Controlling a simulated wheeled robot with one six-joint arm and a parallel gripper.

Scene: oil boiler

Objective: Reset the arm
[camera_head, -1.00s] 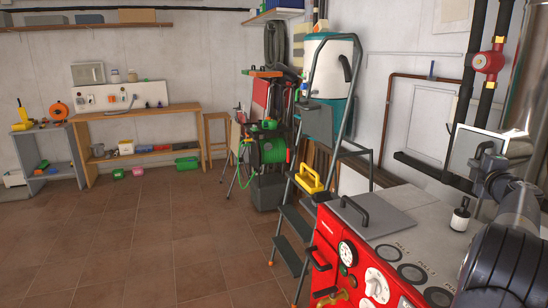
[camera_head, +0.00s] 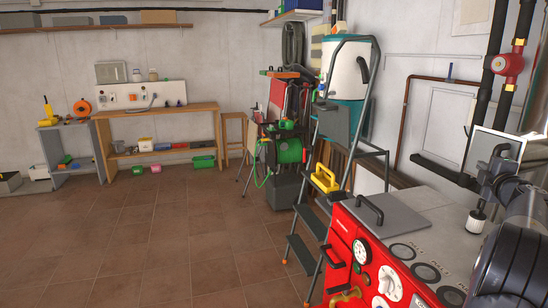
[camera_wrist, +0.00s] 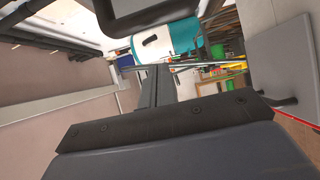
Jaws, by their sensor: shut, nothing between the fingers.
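My arm (camera_head: 515,235) shows at the right edge of the head view, folded beside the red boiler. Its dark links stand in front of the boiler's right side. My gripper (camera_wrist: 157,72) shows in the wrist view as two dark fingers close together, pointing away from the camera. It is shut and holds nothing. The red boiler (camera_head: 345,240) has a grey top with a lid and black handle (camera_head: 378,215), dials and knobs on its front. The grey lid also shows at the right of the wrist view (camera_wrist: 285,70).
A stepladder (camera_head: 300,255) with a yellow-handled item (camera_head: 325,179) stands left of the boiler. A wooden workbench (camera_head: 165,112) stands at the back left. The tiled floor (camera_head: 150,240) is clear.

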